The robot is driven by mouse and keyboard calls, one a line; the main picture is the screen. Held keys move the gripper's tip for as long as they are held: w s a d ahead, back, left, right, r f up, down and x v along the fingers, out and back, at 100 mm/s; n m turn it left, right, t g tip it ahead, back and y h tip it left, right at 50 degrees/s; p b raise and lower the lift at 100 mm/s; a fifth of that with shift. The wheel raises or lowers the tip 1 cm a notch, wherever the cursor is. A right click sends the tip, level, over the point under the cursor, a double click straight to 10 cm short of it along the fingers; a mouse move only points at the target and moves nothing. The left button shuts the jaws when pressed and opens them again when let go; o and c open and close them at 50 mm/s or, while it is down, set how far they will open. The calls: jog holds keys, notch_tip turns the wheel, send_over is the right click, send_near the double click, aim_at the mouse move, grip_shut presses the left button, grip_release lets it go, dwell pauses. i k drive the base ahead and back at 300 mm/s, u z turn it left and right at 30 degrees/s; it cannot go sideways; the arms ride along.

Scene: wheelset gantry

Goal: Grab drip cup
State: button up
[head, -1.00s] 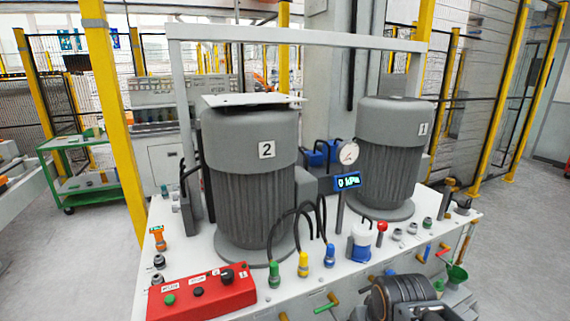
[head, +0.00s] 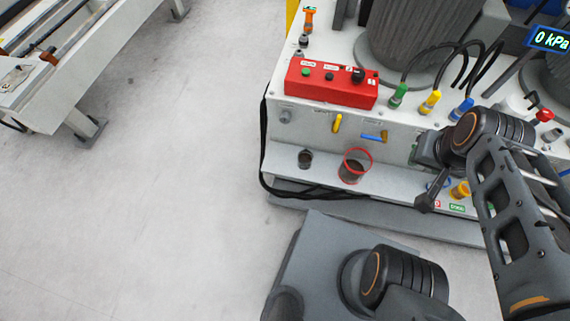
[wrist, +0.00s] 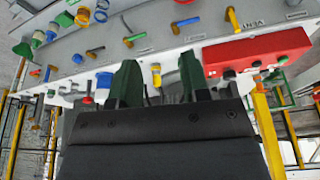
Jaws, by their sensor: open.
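A clear cup with a red rim (head: 355,166) stands on the low grey ledge at the front of the machine in the head view; it looks like the drip cup. A small dark cup (head: 305,158) stands to its left on the same ledge. My gripper (head: 428,190) is to the right of the red-rimmed cup, apart from it, partly hidden by my arm. In the wrist view my gripper (wrist: 158,82) shows two dark green fingers spread apart with nothing held. The red-rimmed cup is not clearly seen there.
A red control box (head: 331,82) sits on the white bench top above the ledge. A yellow handle (head: 337,123) and a blue handle (head: 373,137) stick out from the bench front. A black cable hangs at the left corner. The floor (head: 180,180) to the left is clear.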

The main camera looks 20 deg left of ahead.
aim_at(305, 158)
jog(key=u, duration=4.25)
jog(key=k, duration=0.4)
jog(key=z, duration=0.95)
